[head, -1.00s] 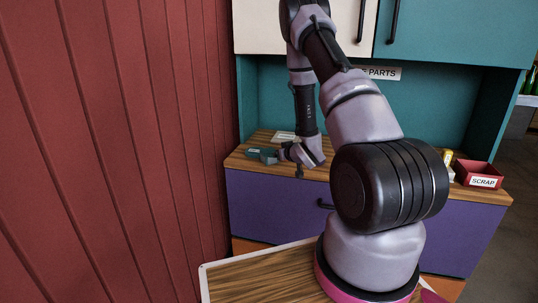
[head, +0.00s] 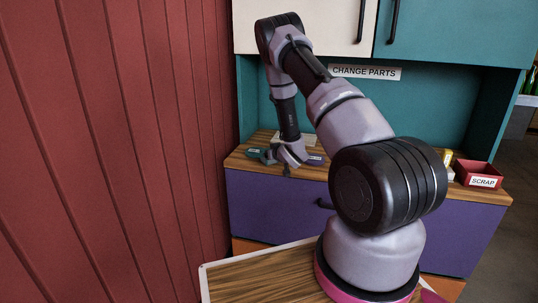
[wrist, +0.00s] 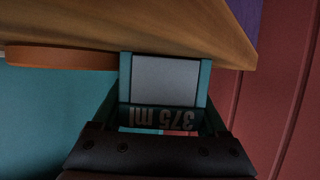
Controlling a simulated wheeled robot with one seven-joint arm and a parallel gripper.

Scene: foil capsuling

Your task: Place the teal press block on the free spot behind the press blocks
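In the wrist view, a teal press block (wrist: 165,117) with upside-down "375 ml" lettering sits between the fingers of my gripper (wrist: 160,105). A pale grey face with teal edges shows just beyond the lettering. My gripper looks shut on this block. In the head view, my gripper (head: 272,157) is low over the left end of the wooden counter. A dark teal piece with a small pale label (head: 253,151) shows at its left; I cannot tell whether it is the held block. A purple-blue block (head: 315,160) lies to the right of my gripper.
A pale plate (head: 309,138) lies farther back on the counter (head: 375,172), partly hidden by my arm. The red wall (head: 150,130) is close on the left. A red SCRAP bin (head: 480,175) stands at the right end. The wrist view shows an orange-brown round edge (wrist: 60,57).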

